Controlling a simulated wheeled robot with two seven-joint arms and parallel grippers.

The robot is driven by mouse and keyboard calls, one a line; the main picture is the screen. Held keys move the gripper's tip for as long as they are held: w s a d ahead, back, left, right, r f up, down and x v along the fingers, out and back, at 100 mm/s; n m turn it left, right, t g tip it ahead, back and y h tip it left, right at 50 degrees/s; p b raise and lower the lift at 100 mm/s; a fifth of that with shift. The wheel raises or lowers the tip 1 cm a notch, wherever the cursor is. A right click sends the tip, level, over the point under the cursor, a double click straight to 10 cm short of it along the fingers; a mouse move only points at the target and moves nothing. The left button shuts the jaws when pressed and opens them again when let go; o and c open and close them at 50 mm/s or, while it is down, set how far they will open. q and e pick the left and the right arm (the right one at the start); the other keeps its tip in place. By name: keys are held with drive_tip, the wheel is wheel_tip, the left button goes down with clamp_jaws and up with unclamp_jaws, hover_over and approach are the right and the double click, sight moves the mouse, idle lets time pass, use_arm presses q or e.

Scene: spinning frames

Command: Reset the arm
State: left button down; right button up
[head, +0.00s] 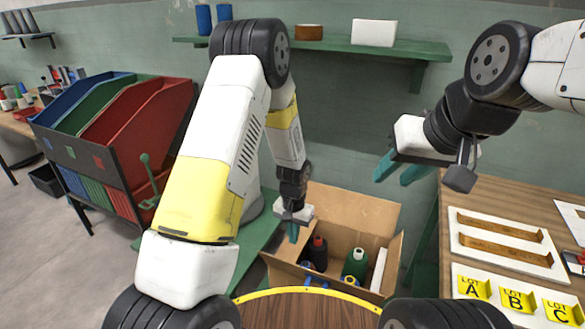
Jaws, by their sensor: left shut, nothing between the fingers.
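My left arm reaches down from the upper middle. Its gripper (293,232) points down over the left side of an open cardboard box (365,210), with its teal fingers together and nothing between them. My right arm comes in from the upper right. Its gripper (398,172) hangs at the right of the middle, above and to the right of the box, with its two teal fingers apart and empty. In the box stand a black bottle or spool with a red top (318,252) and a dark green one (355,264).
A wooden table (490,192) at the right bears white trays and yellow lot cards (516,300). A rack of blue, green and red bins (140,130) stands at the left. A green wall shelf (330,46) holds small items. A yellow-rimmed round wooden surface (310,310) lies in front.

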use_arm(q)
drive_tip(key=s+a+r+n+t+h, duration=0.1)
drive_tip(key=s+a+r, duration=0.1)
drive_tip(key=r, duration=1)
drive_tip(key=s+a+r+n+t, duration=0.1)
drive_tip(key=a+r+t, duration=0.15)
drive_tip(key=r, duration=0.85)
drive_tip(key=s+a+r+n+t+h, duration=0.1)
drive_tip(key=s+a+r, duration=0.4)
drive_tip(key=s+r, duration=0.9)
drive_tip(key=s+t, duration=0.1)
drive_tip(key=s, duration=0.2)
drive_tip(key=shift+r+t, duration=0.35)
drive_tip(key=shift+r, duration=0.05)
drive_tip(key=shift+a, duration=0.1)
